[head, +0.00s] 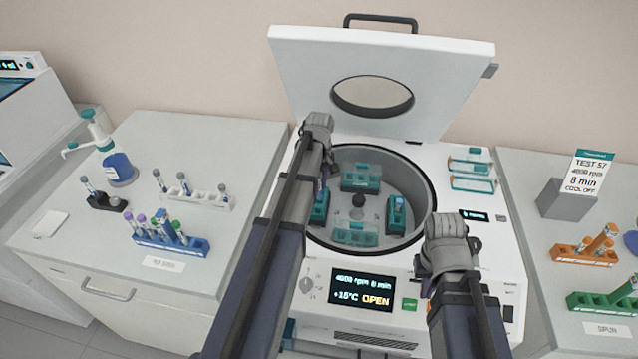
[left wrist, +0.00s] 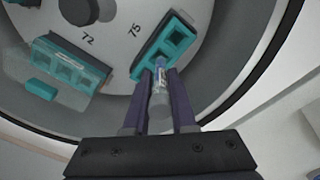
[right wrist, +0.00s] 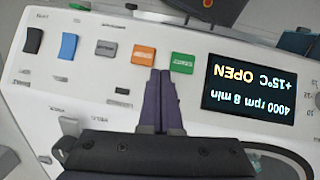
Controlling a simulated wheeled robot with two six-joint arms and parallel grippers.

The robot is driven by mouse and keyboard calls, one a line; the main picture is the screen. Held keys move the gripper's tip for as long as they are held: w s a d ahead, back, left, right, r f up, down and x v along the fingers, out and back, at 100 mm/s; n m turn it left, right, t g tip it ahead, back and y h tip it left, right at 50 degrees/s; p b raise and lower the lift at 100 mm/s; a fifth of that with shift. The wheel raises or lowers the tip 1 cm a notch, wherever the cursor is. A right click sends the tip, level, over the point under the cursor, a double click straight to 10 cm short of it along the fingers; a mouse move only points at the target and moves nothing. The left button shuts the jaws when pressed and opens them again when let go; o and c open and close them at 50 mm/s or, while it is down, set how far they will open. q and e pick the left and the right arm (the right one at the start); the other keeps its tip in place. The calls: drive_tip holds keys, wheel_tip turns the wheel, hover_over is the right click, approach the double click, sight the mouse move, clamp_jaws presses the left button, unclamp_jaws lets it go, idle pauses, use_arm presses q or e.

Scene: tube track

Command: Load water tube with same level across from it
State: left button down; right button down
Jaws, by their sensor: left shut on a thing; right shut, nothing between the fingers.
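The centrifuge (head: 470,215) stands open, with teal buckets around its rotor hub (head: 358,201). My left gripper (head: 322,192) is shut on a clear, grey-capped water tube (left wrist: 160,98) at the left bucket (head: 318,213). In the left wrist view the tube's far end is at the edge of that bucket (left wrist: 178,36); I cannot tell how deep it sits. The right bucket (head: 397,222), across the rotor, holds a tube with a blue part (head: 396,203). The front bucket (head: 355,236) looks empty. My right gripper (right wrist: 161,74) is shut and empty, over the front panel by the green button.
The lid (head: 440,75) stands raised behind. The display (right wrist: 248,88) reads OPEN. On the left bench are a blue rack (head: 185,246) with several tubes, a white rack (head: 205,204) and a black rack (head: 107,203). Orange (head: 568,252) and green (head: 600,303) racks stand right.

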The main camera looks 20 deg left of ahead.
use_arm(q)
drive_tip(key=shift+f+b, duration=0.6)
drive_tip(key=shift+b, duration=0.05)
use_arm(e)
drive_tip(key=shift+f, duration=0.6)
use_arm(q)
drive_tip(key=shift+f, duration=0.2)
use_arm(e)
drive_tip(key=shift+f, duration=0.25)
use_arm(q)
drive_tip(key=shift+f+b, duration=0.15)
drive_tip(key=shift+b, duration=0.2)
use_arm(e)
drive_tip(key=shift+f, duration=0.15)
